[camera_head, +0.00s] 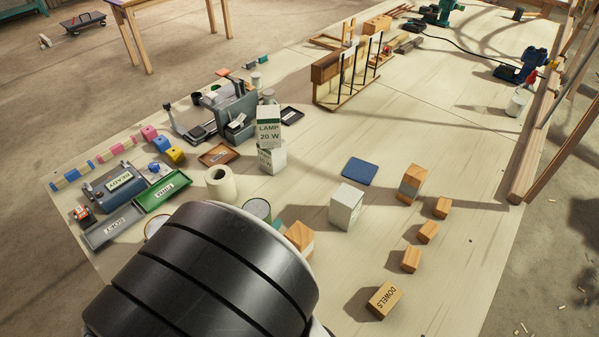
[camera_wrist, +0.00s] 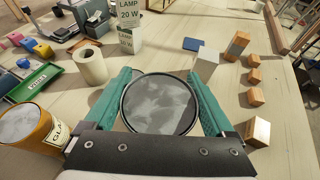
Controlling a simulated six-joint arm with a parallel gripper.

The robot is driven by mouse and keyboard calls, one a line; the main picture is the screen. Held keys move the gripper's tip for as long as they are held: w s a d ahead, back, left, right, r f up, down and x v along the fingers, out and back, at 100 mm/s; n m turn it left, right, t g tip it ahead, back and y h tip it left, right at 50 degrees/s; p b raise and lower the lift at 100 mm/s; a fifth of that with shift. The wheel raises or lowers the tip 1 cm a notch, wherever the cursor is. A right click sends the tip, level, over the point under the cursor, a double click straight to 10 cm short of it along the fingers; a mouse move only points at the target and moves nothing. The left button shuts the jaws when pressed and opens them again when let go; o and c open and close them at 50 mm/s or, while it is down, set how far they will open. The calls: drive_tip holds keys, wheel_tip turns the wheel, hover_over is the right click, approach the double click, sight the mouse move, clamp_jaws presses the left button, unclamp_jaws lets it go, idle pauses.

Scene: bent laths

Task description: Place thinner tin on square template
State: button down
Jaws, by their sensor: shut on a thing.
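A round tin with a grey lid (camera_wrist: 160,104), which I take as the thinner tin, sits upright between the teal fingers of my gripper (camera_wrist: 159,74). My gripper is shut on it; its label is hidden. In the head view the tin (camera_head: 257,209) shows just past my dark arm, which covers most of my gripper. I cannot tell whether it touches the table. The square template is a flat blue square (camera_head: 359,171), lying bare on the table, farther away and to the right of the tin. It also shows in the wrist view (camera_wrist: 192,44).
A white box (camera_head: 346,207) stands between my gripper and the blue square, slightly right. Wooden blocks (camera_head: 427,232) line the right side. A cream roll (camera_head: 221,184) and stacked lamp boxes (camera_head: 271,157) stand left.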

drive_tip(key=w+d+f+m+g+h, duration=0.1)
drive_tip(key=w+d, duration=0.3)
drive_tip(key=w, duration=0.5)
drive_tip(key=w+d+m+h, duration=0.1)
drive_tip(key=w+d, duration=0.2)
drive_tip(key=w, duration=0.6)
drive_tip(key=w+d+r, duration=0.1)
drive_tip(key=w+d, duration=0.3)
drive_tip(key=d, duration=0.3)
drive_tip(key=w+d+m+g+h, duration=0.1)
drive_tip(key=w+d, duration=0.3)
drive_tip(key=d, duration=0.4)
drive_tip(key=w+d+r, duration=0.1)
drive_tip(key=w+d, duration=0.4)
drive_tip(key=d, duration=0.2)
wheel_tip(320, 180, down, 10)
drive_tip(key=shift+d+m, duration=0.3)
drive_tip(key=shift+d, duration=0.1)
drive_tip(key=shift+s+f, duration=0.1)
drive_tip(key=shift+f, duration=0.05)
unclamp_jaws()
